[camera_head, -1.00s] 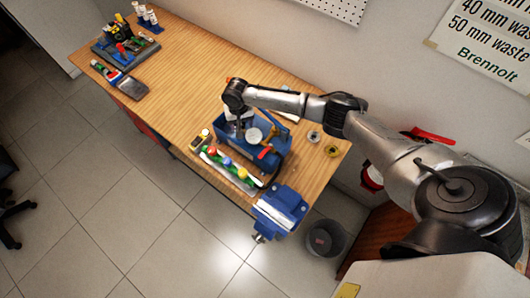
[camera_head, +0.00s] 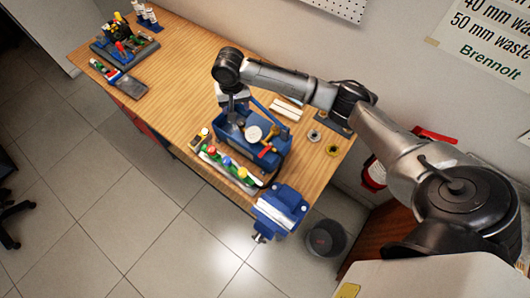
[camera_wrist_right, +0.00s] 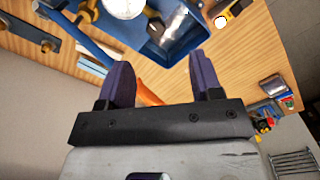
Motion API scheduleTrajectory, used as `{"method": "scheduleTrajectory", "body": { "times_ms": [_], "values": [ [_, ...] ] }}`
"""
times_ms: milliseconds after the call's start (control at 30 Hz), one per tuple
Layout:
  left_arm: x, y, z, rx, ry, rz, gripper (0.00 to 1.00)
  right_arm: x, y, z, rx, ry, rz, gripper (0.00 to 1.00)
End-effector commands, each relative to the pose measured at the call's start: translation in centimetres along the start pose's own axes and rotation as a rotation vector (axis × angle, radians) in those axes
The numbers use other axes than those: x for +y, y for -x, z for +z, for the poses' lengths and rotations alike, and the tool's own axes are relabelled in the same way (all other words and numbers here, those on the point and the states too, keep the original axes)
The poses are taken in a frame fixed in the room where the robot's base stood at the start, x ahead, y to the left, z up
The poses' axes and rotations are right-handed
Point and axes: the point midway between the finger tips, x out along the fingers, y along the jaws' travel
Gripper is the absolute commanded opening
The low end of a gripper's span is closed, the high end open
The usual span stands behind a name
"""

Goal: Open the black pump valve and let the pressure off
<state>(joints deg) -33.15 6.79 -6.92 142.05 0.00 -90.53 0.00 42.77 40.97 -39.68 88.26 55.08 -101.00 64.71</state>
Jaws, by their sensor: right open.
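The blue test pump (camera_head: 270,158) stands on the workbench, with a round white gauge (camera_head: 253,133) and a red-handled part (camera_head: 265,152) on it. It also shows at the top of the right wrist view (camera_wrist_right: 185,40). A dark knob (camera_wrist_right: 154,27), which looks like the black valve, sits beside the gauge; its turn position cannot be told. My right gripper (camera_wrist_right: 160,78) is open with two purple-blue fingers, apart from the knob. An orange handle end (camera_wrist_right: 148,96) shows beyond and between the fingers. My left gripper is not in view.
A tray with coloured-top bottles (camera_head: 228,164) lies in front of the pump. A blue vise (camera_head: 280,208) is at the bench's near corner. Ring-shaped parts (camera_head: 332,150) lie right of the pump.

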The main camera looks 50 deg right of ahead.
Motion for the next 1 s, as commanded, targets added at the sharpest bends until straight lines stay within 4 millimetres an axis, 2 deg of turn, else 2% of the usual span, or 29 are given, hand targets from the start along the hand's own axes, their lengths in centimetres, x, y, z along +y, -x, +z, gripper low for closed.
{"method": "scheduleTrajectory", "body": {
  "times_ms": [500,767,1000],
  "values": [
    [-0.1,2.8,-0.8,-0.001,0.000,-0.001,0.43,-2.5,-3.7,9.0,0.020,0.321,-0.069,0.59],
    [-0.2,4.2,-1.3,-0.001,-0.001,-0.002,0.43,-2.9,-4.6,13.8,0.042,0.463,-0.119,0.59],
    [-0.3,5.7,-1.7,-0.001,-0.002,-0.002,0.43,-2.5,-4.6,18.4,0.074,0.575,-0.169,0.59]
  ]
}}
